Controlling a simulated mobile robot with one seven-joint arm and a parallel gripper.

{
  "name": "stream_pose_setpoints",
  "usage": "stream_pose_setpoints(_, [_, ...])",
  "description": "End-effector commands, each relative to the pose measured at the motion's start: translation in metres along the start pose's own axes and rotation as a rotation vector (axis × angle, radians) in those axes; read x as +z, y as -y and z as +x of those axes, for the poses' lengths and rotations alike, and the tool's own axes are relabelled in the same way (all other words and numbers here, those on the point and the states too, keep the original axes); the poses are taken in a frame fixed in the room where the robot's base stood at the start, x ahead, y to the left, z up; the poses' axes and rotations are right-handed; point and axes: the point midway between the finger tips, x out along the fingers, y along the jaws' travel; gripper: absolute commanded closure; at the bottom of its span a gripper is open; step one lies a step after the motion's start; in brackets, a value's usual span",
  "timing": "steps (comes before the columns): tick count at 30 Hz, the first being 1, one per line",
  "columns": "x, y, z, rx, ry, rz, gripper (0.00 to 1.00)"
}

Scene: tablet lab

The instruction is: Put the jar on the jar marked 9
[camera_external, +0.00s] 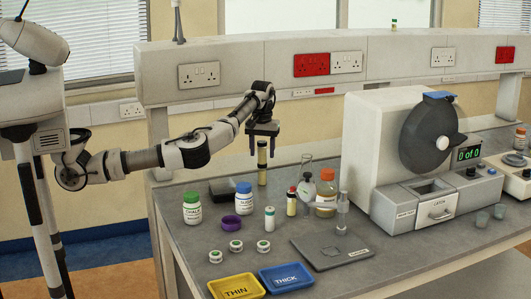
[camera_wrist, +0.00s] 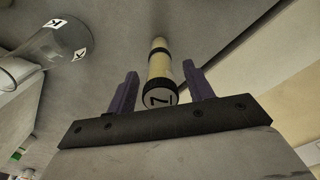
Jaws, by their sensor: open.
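A slim cream jar with a dark lid (camera_external: 262,149) stands upright near the back of the bench. It appears to sit on a second cream jar (camera_external: 262,176), with a dark band between them. My gripper (camera_external: 263,136) is directly above this stack, open. In the wrist view, the upper jar's black lid (camera_wrist: 159,96) lies between my two spread fingers (camera_wrist: 160,84), with a gap on each side.
A glass flask (camera_external: 306,168) and an orange-capped bottle (camera_external: 326,193) stand right of the stack; the flask also shows in the wrist view (camera_wrist: 55,42). A blue-lidded bottle (camera_external: 244,197) and a black block (camera_external: 223,188) are to its left. A large machine (camera_external: 385,150) fills the right.

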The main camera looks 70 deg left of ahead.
Motion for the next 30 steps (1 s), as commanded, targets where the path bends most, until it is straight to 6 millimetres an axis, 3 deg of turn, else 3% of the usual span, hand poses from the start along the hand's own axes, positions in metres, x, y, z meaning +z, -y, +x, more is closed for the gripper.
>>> stream_pose_setpoints(15, [0.000, 0.000, -0.103, 0.001, 0.000, 0.001, 0.48])
stream_pose_setpoints(21, [0.000, 0.000, -0.118, 0.001, 0.000, -0.001, 0.48])
stream_pose_setpoints(30, [0.000, 0.000, -0.118, 0.000, -0.001, 0.000, 0.48])
